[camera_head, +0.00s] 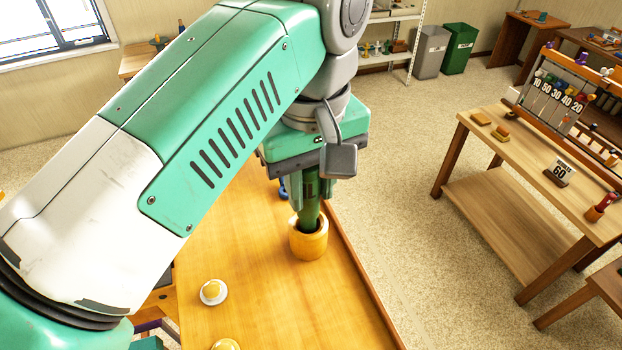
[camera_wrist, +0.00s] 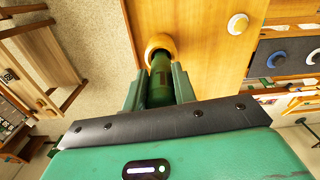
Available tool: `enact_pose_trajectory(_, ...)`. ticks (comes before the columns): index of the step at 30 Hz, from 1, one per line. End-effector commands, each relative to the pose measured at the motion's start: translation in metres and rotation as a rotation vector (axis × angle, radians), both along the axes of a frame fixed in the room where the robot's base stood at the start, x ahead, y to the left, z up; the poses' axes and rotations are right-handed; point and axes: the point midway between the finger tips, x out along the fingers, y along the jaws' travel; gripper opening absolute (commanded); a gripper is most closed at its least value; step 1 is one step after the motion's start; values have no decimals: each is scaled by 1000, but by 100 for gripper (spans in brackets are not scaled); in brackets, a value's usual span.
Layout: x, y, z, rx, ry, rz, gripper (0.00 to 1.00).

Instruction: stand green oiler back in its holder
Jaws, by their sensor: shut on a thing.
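The green oiler (camera_head: 309,212) is upright between the fingers of my gripper (camera_head: 308,188), which is shut on it. Its lower end is inside the mouth of the round orange-yellow holder (camera_head: 309,244), which stands on the wooden table near its right edge. In the wrist view the oiler (camera_wrist: 160,75) runs from between the fingers of my gripper (camera_wrist: 158,82) into the ring of the holder (camera_wrist: 153,42). How deep it sits, and whether it touches the bottom, is hidden.
Round white-and-yellow pieces (camera_head: 214,292) lie on the table (camera_head: 265,300) in front. A small blue thing (camera_head: 283,190) stands just behind the holder, partly hidden. A raised edge (camera_head: 362,270) borders the table's right side. Another workbench (camera_head: 530,150) stands across the floor at right.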

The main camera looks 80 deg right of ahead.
Motion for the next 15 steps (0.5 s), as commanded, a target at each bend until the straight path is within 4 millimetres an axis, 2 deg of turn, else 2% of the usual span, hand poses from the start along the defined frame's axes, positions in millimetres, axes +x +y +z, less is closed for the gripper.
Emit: enact_pose_trajectory(15,0,0,-15,-1,1,0,0)
